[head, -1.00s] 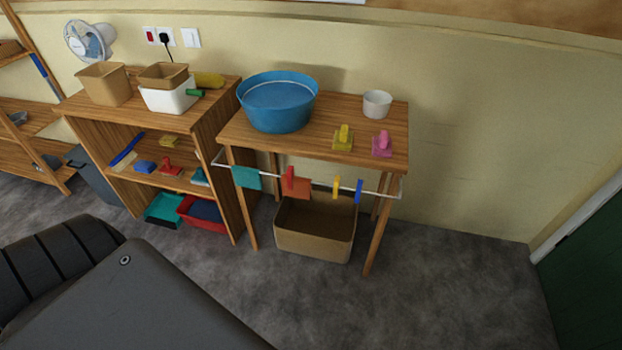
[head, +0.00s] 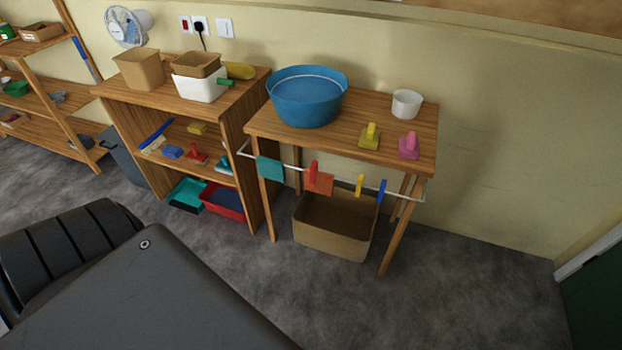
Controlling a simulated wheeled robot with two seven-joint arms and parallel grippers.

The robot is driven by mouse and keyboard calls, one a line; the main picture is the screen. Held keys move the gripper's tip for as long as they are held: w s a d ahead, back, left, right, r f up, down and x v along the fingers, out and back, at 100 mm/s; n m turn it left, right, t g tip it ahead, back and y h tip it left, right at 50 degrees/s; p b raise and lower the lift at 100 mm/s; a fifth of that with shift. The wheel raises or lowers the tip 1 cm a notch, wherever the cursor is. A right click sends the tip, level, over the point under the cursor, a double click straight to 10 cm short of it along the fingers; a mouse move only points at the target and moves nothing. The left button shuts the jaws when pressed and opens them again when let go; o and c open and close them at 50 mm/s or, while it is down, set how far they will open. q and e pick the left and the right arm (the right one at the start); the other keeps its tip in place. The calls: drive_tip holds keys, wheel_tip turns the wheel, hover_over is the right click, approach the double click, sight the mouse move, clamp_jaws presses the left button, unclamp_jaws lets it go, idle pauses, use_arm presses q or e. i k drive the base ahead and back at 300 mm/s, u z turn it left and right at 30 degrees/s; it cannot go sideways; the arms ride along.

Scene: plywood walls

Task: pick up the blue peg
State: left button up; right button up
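The blue peg (head: 382,190) is clipped on the white rail (head: 402,195) along the front of the wooden table (head: 285,131), near the rail's right end. A yellow peg (head: 359,185) sits to its left on the same rail. Further left a red peg (head: 312,172) is at an orange cloth (head: 322,183), and a teal cloth (head: 270,168) hangs near the left end. Neither of my grippers shows in the head view.
A blue tub (head: 307,100), a white cup (head: 406,104), a yellow block (head: 369,137) and a pink block (head: 409,146) stand on the table. A cardboard-coloured bin (head: 332,233) is on the floor below the rail. Grey floor in front is clear.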

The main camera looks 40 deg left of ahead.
sight(384, 183)
drive_tip(key=u, duration=1)
drive_tip(key=k, duration=1.5)
drive_tip(key=u, duration=0.45)
drive_tip(key=i, duration=0.45)
drive_tip(key=u, duration=0.65)
drive_tip(key=i, duration=0.9)
drive_tip(key=z, duration=0.5)
drive_tip(key=i, duration=0.55)
drive_tip(key=z, duration=0.4)
